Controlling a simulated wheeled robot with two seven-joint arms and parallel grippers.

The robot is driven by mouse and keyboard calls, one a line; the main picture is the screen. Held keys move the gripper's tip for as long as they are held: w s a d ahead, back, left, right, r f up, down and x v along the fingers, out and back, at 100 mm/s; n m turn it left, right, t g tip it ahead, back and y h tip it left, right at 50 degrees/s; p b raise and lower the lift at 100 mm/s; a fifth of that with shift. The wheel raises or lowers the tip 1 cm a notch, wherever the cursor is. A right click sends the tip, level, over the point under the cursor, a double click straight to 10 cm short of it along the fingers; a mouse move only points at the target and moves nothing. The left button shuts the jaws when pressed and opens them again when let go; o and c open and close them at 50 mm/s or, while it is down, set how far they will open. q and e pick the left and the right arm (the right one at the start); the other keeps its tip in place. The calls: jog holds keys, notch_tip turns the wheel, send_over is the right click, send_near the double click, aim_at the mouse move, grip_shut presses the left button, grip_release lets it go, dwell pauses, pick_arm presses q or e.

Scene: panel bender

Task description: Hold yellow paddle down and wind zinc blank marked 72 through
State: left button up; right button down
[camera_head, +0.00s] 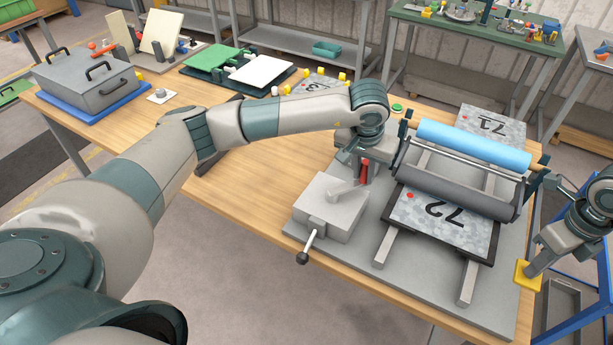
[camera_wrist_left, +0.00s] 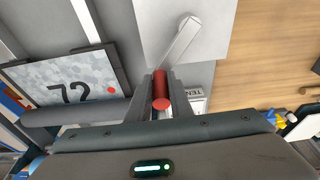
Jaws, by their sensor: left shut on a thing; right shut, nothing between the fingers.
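The zinc blank marked 72 (camera_head: 425,210) lies on a dark-edged plate on the near side of the bender's rollers, partly under the grey roller (camera_head: 455,190). It also shows in the left wrist view (camera_wrist_left: 100,72). My left gripper (camera_head: 362,165) is shut on the red crank handle (camera_wrist_left: 160,88), whose grey crank arm (camera_wrist_left: 182,40) runs to the grey box (camera_head: 330,215). The yellow paddle (camera_head: 524,283) is at the table's right edge. My right gripper (camera_head: 532,264) is shut and empty, its tips at the paddle's top; they appear to touch it.
A light blue roller (camera_head: 472,145) lies above the grey one. A zinc blank marked 71 (camera_head: 492,122) lies behind the rollers. A black-knobbed lever (camera_head: 304,256) sticks out at the box's front. A lidded grey case (camera_head: 88,80) stands at the table's far left.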

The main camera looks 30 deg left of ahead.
pick_arm(q)
jog(key=shift+s+d, duration=0.3)
jog(key=shift+d, duration=0.1)
jog(key=shift+s+d, duration=0.15)
jog(key=shift+s, duration=0.05)
jog(key=shift+s+d+f, duration=0.1)
jog(key=shift+s+d, duration=0.3)
jog(key=shift+s, duration=0.25)
jog(key=shift+s+d, duration=0.35)
jog(key=shift+s, duration=0.25)
jog(key=s, duration=0.3)
jog(key=shift+s+d, duration=0.1)
jog(key=shift+d, duration=0.2)
